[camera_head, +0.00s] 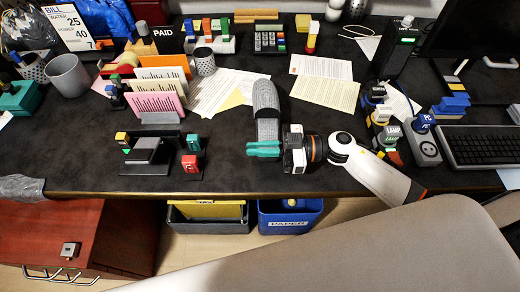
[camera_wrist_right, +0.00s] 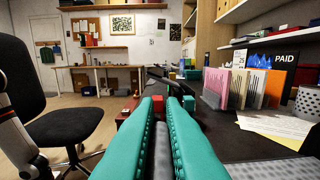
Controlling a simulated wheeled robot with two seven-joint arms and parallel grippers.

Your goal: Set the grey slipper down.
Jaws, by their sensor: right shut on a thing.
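The grey slipper (camera_head: 266,104) is over the middle of the dark desk, its toe pointing to the back. My right gripper (camera_head: 265,149), with teal fingers, is shut on its near end, coming in from the right. In the right wrist view the teal fingers (camera_wrist_right: 162,112) have a thin grey strip of the slipper (camera_wrist_right: 163,152) between them. The slipper's dotted grey surface also shows at the lower right there. I cannot tell whether the slipper touches the desk. My left gripper is not in view.
Papers (camera_head: 325,90) lie to the right of the slipper, and more papers (camera_head: 215,92) to its left. A file rack (camera_head: 158,118) and a black stand (camera_head: 150,168) with small blocks are further left. Stacked labelled blocks (camera_head: 385,130) stand right. Bare desk (camera_head: 228,165) shows left of the gripper.

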